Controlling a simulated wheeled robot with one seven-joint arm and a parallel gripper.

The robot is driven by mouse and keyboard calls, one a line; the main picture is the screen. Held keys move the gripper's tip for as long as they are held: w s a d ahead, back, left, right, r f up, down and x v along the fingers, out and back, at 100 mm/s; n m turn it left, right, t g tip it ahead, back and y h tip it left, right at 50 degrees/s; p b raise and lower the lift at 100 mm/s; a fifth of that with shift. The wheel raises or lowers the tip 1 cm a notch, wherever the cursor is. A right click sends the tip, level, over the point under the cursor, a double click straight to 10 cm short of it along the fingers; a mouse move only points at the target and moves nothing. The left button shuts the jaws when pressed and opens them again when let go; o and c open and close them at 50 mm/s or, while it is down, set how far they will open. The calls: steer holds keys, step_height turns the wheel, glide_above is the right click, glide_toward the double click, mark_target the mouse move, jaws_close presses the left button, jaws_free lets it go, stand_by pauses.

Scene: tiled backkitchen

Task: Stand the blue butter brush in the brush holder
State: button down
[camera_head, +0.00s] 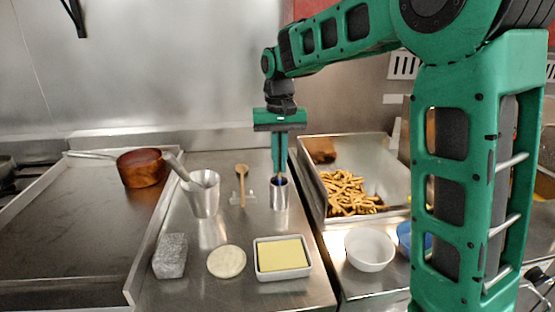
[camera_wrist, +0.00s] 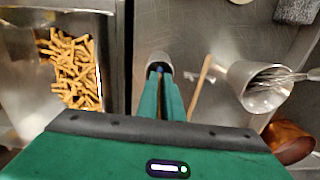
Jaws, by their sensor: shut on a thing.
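My gripper (camera_head: 279,168) points straight down over the brush holder, a small steel cup (camera_head: 279,196) standing on the steel counter. Its fingers are closed together on the blue butter brush, of which only a thin part shows at the fingertips. In the wrist view a small bit of blue, the butter brush (camera_wrist: 160,70), shows between the fingertips at the mouth of the brush holder (camera_wrist: 157,58). The brush's lower end looks to be inside the cup, but the fingers and the cup wall hide most of it. I cannot tell whether it touches the bottom.
Left of the holder lie a wooden spoon (camera_head: 241,184) and a larger metal cup (camera_head: 203,198) with a whisk. In front are a butter dish (camera_head: 282,276), a pale round disc (camera_head: 227,262) and a grey block (camera_head: 171,256). Right are a tray of fries (camera_head: 393,186) and a white bowl (camera_head: 369,251).

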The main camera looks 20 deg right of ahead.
steer(key=c, duration=1.8)
jaws_free()
steer(key=shift+c, duration=0.2)
steer(key=shift+r, duration=0.1)
step_height(320, 180, up, 10)
steer(key=shift+r, duration=0.25)
steer(key=shift+a, duration=0.1)
